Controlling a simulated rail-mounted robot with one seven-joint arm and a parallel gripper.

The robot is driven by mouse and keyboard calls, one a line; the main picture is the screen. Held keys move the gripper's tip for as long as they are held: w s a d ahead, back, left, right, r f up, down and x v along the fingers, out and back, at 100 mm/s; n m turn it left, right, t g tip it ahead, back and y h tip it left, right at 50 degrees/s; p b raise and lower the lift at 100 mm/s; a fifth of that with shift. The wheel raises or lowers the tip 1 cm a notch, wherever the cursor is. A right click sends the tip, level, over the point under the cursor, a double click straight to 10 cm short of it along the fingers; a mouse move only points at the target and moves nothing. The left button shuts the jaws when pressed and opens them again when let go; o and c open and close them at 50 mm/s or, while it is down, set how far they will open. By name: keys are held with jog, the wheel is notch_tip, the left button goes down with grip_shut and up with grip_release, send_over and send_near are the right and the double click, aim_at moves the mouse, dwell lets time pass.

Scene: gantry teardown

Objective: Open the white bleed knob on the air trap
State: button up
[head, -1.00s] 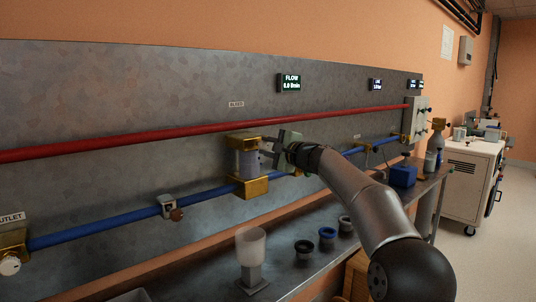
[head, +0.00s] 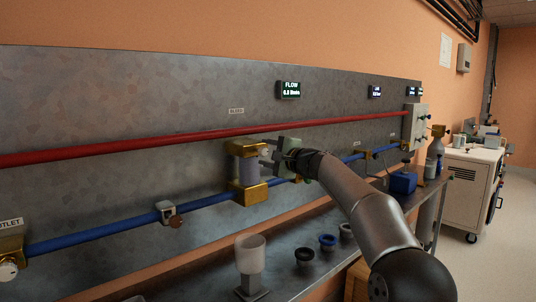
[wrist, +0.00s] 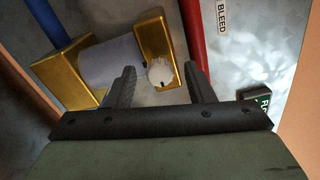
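The air trap (head: 249,169) is a clear pale cylinder between an upper brass block (head: 241,148) and a lower brass block (head: 250,193), on the blue pipe. In the wrist view its cylinder (wrist: 112,61) lies left of the upper brass block (wrist: 153,37). The round white bleed knob (wrist: 161,72) sticks out from that block. My gripper (wrist: 161,80) is open, with one dark finger on each side of the knob's front. The knob looks nearer the left finger; I cannot tell whether they touch. In the head view my gripper (head: 268,151) is right beside the trap's top.
A red pipe (head: 150,142) runs just above the trap, close to my right finger in the wrist view. A BLEED label (wrist: 222,15) is on the metal panel.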

jog(key=b+v, duration=0.4)
jog(key=v, duration=1.3)
jog(key=shift+d+b, duration=0.2)
jog(key=shift+b, duration=0.15)
jog(key=shift+s+r, duration=0.1)
